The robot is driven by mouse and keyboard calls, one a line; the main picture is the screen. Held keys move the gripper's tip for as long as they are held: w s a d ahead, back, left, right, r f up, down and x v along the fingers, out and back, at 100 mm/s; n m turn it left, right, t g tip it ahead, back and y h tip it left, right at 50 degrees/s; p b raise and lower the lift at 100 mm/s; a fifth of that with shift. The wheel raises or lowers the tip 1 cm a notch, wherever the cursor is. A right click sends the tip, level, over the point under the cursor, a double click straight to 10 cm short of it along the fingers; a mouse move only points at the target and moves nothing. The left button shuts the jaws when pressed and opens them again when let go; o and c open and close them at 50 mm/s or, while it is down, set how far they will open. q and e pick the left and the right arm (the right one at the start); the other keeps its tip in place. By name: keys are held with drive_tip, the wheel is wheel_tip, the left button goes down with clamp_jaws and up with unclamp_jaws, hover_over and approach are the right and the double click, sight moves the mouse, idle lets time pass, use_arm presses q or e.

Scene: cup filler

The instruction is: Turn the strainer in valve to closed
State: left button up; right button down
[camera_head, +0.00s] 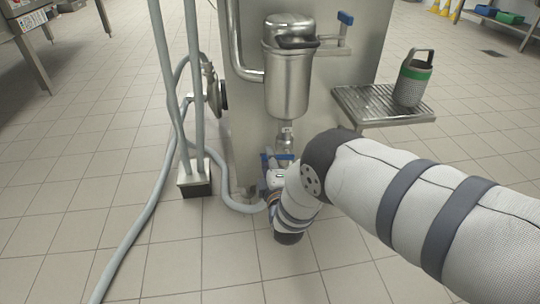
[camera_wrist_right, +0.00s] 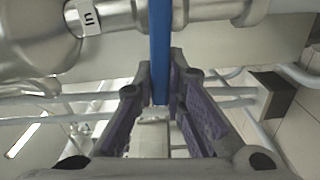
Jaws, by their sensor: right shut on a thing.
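A steel strainer canister (camera_head: 287,85) stands upright against the steel cabinet. Below it is a pipe fitting (camera_head: 285,135) with a valve that has a blue lever handle (camera_head: 284,157). My right gripper (camera_head: 272,169) is low at this valve, partly hidden by its own wrist. In the right wrist view, the blue handle (camera_wrist_right: 159,45) runs between the fingers of my right gripper (camera_wrist_right: 161,75), which is shut on it. A steel pipe with a white label (camera_wrist_right: 90,18) lies behind the handle. My left gripper is not in view.
A second blue-handled valve (camera_head: 345,18) is at the upper right of the canister. A drip tray (camera_head: 350,98) with a green-banded container (camera_head: 412,78) juts out at the right. Grey hoses (camera_head: 150,200) and a floor box (camera_head: 195,180) are at the left. Tiled floor is clear in front.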

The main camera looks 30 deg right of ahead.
drive_tip(key=shift+s+d+f+n, duration=0.15)
drive_tip(key=shift+f+n, duration=0.25)
drive_tip(key=shift+n, duration=0.3)
drive_tip(key=c, duration=1.6)
unclamp_jaws()
drive_tip(key=shift+d, duration=0.1)
drive_tip(key=v, duration=1.2)
